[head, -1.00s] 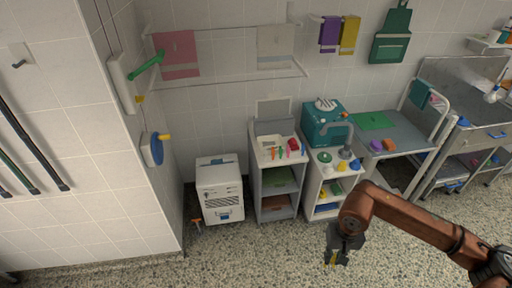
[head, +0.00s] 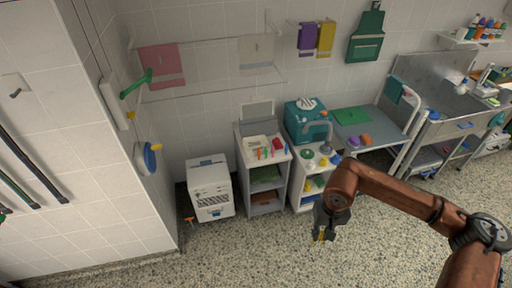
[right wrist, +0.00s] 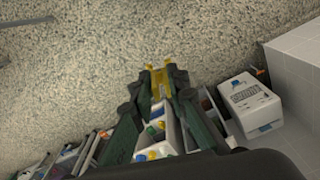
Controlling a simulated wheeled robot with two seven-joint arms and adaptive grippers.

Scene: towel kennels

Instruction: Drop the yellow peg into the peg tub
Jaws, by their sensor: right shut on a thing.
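My right gripper (head: 321,236) hangs over the open speckled floor, in front of the small shelf units. It is shut on the yellow peg (head: 321,234), which sticks out a little between the fingertips. In the right wrist view the yellow peg (right wrist: 160,78) sits between the two dark fingertips (right wrist: 160,88), with floor behind it. I cannot pick out the peg tub for sure; small coloured items stand on the white shelf unit's top (head: 250,163). My left gripper is not in view.
A white box-shaped unit (head: 210,188) stands left of the shelf units. A teal machine (head: 303,122) sits on the right-hand unit, beside a grey table (head: 372,127) with a green mat (head: 351,116). The floor in front (head: 240,255) is clear.

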